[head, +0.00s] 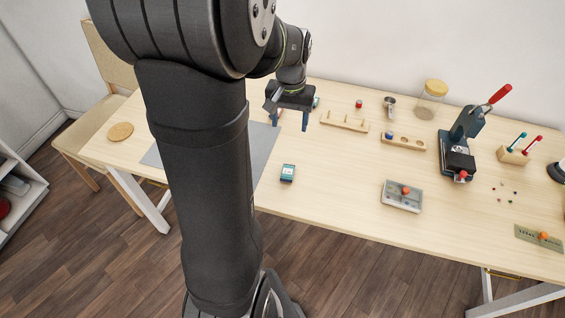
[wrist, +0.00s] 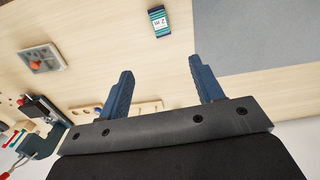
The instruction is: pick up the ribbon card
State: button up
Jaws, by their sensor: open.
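A small dark teal piece with a white marked face (head: 288,173) lies on the table near its front edge; it may be the ribbon card, but I cannot be sure. It also shows at the top of the wrist view (wrist: 159,20), apart from the fingers. My gripper (head: 290,119) is over the back part of the table, behind that piece. Its two blue fingers are spread with nothing between them, as the wrist view also shows (wrist: 161,68). Small items beside the gripper are partly hidden by it.
A grey mat (head: 262,150) lies left of the teal piece, partly behind my arm. A pegged wooden rack (head: 344,124), a grey tray (head: 402,196) and a press (head: 460,148) stand to the right. The table around the teal piece is clear.

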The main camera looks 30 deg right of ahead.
aim_at(288, 170)
jog(key=shift+n, duration=0.3)
notch_tip(288, 170, down, 21)
jog(key=shift+r, duration=0.2)
jog(key=c, duration=1)
